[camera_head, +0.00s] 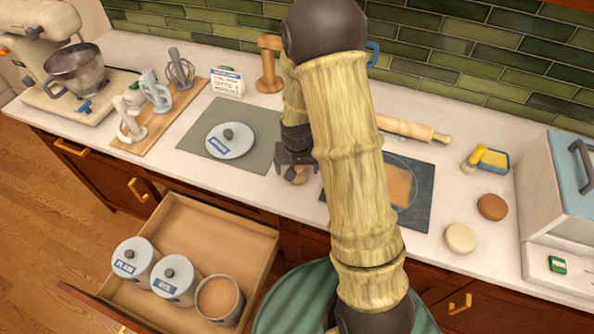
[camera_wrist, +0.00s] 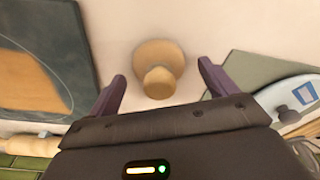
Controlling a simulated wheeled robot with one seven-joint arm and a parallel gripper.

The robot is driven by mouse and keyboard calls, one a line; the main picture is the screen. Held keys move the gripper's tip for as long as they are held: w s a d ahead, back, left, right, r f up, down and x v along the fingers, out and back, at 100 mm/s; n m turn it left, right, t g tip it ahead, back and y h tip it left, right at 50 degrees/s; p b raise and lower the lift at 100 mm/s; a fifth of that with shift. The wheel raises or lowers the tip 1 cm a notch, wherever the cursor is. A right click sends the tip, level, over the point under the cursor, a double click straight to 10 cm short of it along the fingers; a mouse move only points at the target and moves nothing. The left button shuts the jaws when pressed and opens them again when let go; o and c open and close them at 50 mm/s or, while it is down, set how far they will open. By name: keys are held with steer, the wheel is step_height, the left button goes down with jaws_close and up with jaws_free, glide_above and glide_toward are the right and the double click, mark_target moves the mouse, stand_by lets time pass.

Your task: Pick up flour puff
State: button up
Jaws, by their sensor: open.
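A small tan round piece with a knob on top, which looks like the flour puff (camera_wrist: 160,62), stands on the pale counter. In the head view the flour puff (camera_head: 299,176) shows just below my gripper (camera_head: 294,160), partly hidden by it. My gripper (camera_wrist: 161,84) is open, pointing down, with one dark finger to each side of the puff's knob in the wrist view. The fingers look apart from it. I cannot tell how far above the counter they are.
A green mat with a lid (camera_head: 230,140) is on the left and a dark mat (camera_head: 425,190) on the right. An open drawer (camera_head: 255,248) with canisters is below. A rolling pin (camera_head: 405,128) lies behind. Two round pieces, a yellow-handled tool (camera_head: 490,158) and a bin are at right.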

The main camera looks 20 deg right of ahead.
steer(key=shift+w+f, duration=0.1)
steer(key=shift+f, duration=0.3)
steer(key=shift+c, duration=0.5)
steer(key=shift+d, duration=0.1)
steer(key=c, duration=1.1)
step_height(320, 180, up, 10)
steer(key=shift+r+b, duration=0.1)
steer(key=shift+b, duration=0.55)
